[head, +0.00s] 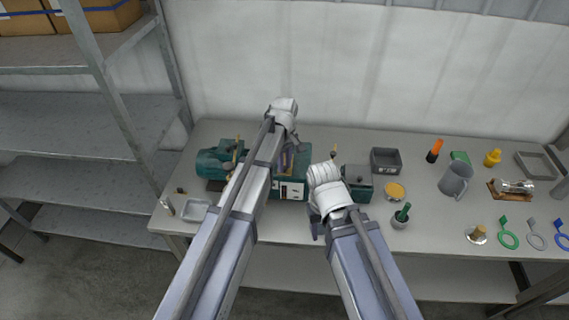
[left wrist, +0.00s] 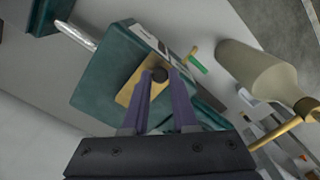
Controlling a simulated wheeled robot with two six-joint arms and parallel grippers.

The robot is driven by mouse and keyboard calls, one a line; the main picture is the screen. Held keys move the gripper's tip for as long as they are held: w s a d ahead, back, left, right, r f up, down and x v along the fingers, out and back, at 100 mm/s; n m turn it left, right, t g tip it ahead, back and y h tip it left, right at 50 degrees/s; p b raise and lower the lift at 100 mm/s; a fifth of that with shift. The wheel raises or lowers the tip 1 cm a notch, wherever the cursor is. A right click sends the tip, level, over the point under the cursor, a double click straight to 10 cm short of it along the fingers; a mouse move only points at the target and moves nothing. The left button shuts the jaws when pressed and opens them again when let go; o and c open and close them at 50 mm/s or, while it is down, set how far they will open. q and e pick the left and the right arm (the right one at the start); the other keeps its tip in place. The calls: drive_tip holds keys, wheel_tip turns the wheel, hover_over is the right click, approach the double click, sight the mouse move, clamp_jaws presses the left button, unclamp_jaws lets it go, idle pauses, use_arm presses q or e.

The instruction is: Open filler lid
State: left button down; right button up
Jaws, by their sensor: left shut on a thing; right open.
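The filler lid is a tan, brass-coloured plate (left wrist: 134,88) with a dark round knob (left wrist: 159,73), on top of a green gearbox-like housing (left wrist: 108,65). The plate looks flat on the housing in the left wrist view. My left gripper (left wrist: 163,78) has its two purple fingers shut on the knob.
A green motor (head: 212,162) lies left of the housing. A green box (head: 357,184), a dark bin (head: 386,160), a yellow-topped dish (head: 395,191) and a grey jug (head: 455,180) stand to the right. A shallow tray (head: 195,210) is at front left. A metal shelf (head: 90,130) stands left.

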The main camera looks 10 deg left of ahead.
sight(285, 167)
use_arm(q)
drive_tip(key=shift+w+r+g+p, duration=0.55)
drive_tip(key=shift+w+r+g, duration=0.05)
drive_tip(key=shift+w, duration=0.05)
drive_tip(key=shift+w+r+g, duration=0.45)
drive_tip(key=shift+g, duration=0.45)
drive_tip(key=shift+r+g, duration=0.35)
drive_tip(key=shift+g, duration=0.25)
drive_tip(key=c, duration=0.7)
unclamp_jaws()
